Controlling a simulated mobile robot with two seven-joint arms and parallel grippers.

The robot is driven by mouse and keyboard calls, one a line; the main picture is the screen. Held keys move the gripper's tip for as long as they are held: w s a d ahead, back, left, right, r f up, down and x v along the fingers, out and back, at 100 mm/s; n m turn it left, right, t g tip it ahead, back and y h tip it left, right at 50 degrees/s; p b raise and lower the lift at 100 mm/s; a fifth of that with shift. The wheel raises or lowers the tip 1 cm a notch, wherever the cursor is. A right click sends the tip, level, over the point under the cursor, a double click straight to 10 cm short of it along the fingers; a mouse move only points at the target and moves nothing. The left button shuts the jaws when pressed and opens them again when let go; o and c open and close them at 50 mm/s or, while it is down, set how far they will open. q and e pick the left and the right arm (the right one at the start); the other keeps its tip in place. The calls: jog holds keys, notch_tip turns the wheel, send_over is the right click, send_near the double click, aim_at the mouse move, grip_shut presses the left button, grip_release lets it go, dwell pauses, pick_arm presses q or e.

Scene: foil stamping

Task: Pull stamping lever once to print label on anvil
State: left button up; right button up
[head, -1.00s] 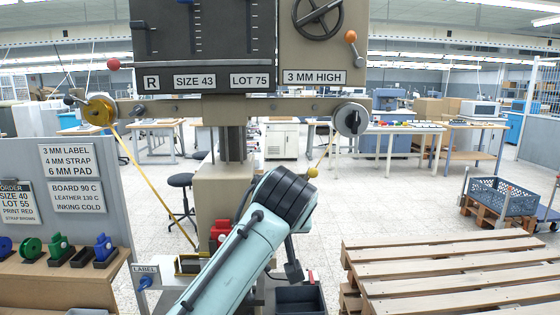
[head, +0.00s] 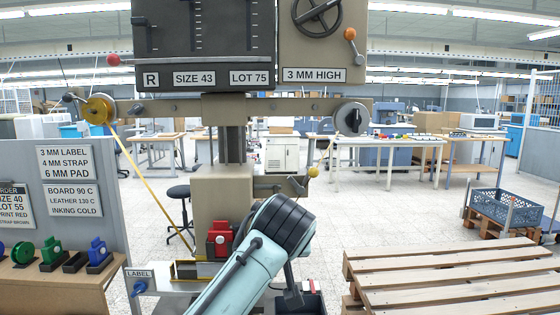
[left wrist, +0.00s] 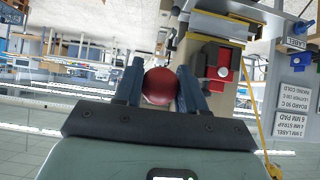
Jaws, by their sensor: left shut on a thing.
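My left arm rises from the bottom middle in the head view and ends at a dark wrist joint (head: 282,226). It hides most of its gripper and what it holds. In the left wrist view, my left gripper (left wrist: 160,80) is shut on a red ball knob (left wrist: 160,87), with a blue finger on each side. The knob's lever is mostly hidden. The beige stamping press (head: 222,187) stands behind the arm. A red block (head: 220,240) sits on its low front part, beside a yellow-edged bed (head: 188,270) near the LABEL sign (head: 139,274). The anvil and any label are not clear. My right gripper is not in view.
A slatted wooden pallet (head: 450,270) lies at the right. A grey panel with signs (head: 80,150) and a bench with coloured holders (head: 60,270) stand at the left. A yellow knob (head: 313,172) projects from the press. Floor shows between the press and pallet.

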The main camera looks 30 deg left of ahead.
pick_arm(q)
jog(key=shift+w+f, duration=0.1)
jog(key=shift+f, duration=0.5)
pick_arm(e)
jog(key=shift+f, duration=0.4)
